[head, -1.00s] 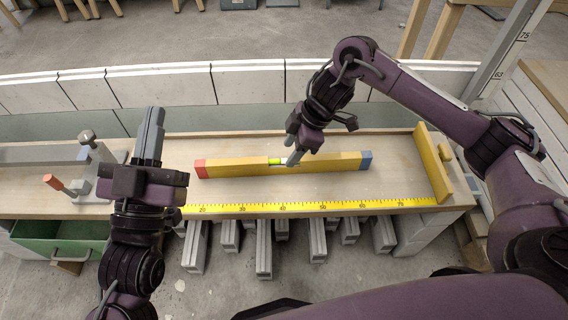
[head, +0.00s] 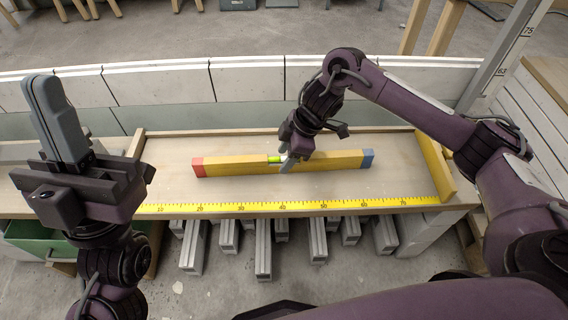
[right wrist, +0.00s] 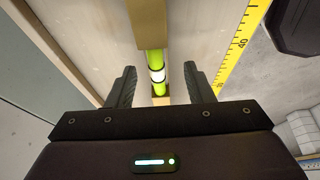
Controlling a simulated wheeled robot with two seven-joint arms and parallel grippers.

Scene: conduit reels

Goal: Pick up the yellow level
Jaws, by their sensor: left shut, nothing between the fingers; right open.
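The yellow level (head: 235,166) lies on the wooden bench top, with a red end at left, a blue end at right and a green vial near its middle. It also shows in the right wrist view (right wrist: 149,22), with its green vial between my fingers. My right gripper (head: 286,162) is open over the level's middle, its fingers on either side of the bar; it also shows in the right wrist view (right wrist: 158,85). Whether the fingers touch the level I cannot tell. My left gripper (head: 48,95) is shut and empty, raised at the far left, away from the level.
A yellow measuring tape (head: 260,207) runs along the bench's front edge. A yellow stop block (head: 432,168) stands at the bench's right end. A green drawer (head: 35,243) sits below left. Grey conduit lengths (head: 264,250) lie under the bench.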

